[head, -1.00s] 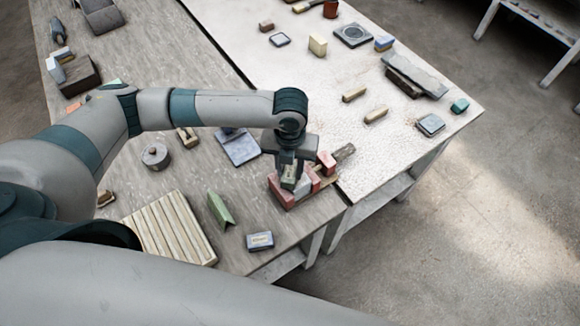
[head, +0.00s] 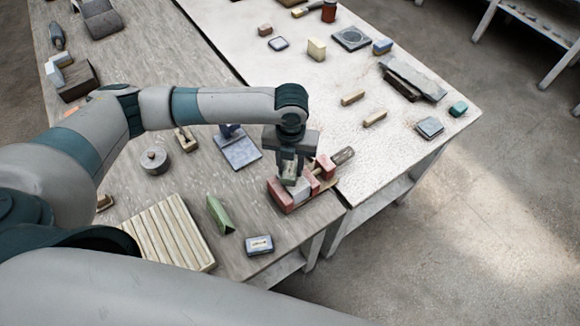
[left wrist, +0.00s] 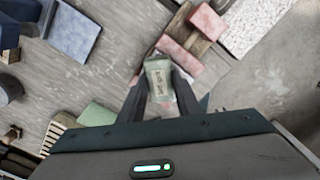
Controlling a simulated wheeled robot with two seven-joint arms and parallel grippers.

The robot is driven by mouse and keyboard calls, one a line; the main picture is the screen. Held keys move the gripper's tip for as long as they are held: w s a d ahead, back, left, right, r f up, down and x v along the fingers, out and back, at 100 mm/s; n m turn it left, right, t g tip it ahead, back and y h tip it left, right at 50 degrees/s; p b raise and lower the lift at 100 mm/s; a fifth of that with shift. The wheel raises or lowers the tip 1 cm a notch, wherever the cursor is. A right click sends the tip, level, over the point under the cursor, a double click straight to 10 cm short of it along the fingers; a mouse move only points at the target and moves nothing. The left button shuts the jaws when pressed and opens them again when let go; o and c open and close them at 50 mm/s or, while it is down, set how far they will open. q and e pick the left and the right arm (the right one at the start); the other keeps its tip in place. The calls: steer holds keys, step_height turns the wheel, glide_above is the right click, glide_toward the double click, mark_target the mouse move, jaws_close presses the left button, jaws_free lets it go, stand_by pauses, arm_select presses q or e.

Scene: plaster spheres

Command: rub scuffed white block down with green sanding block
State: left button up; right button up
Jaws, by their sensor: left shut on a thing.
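The scuffed white block (head: 300,191) is held between the red jaws of a wooden clamp (head: 280,195) near the front right corner of the grey table. My left gripper (head: 289,174) points down over it, shut on the pale green sanding block (head: 289,181). The sanding block (left wrist: 158,78) shows between the fingers in the left wrist view, with dark lettering on top. It is at the white block's top; I cannot tell if they touch. The sanding block and fingers hide part of the white block. My right gripper is out of view.
A slatted wooden board (head: 170,232), a green angled piece (head: 220,214) and a small blue-white box (head: 259,245) lie nearer me. A blue-grey plate (head: 240,152) and a round grey weight (head: 154,161) lie left of the clamp. A white table (head: 400,150) adjoins on the right.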

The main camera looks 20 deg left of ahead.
arm_select(q)
steer(key=shift+w, duration=0.1)
steer(key=shift+w+a+f, duration=0.1)
steer(key=shift+w+a, duration=0.05)
steer(key=shift+w, duration=0.75)
steer(key=shift+s, duration=0.1)
steer(key=shift+s, duration=0.95)
steer(key=shift+s, duration=0.1)
steer(key=shift+s+d+f, duration=0.1)
steer(key=shift+s+d, duration=0.15)
steer(key=shift+s, duration=0.75)
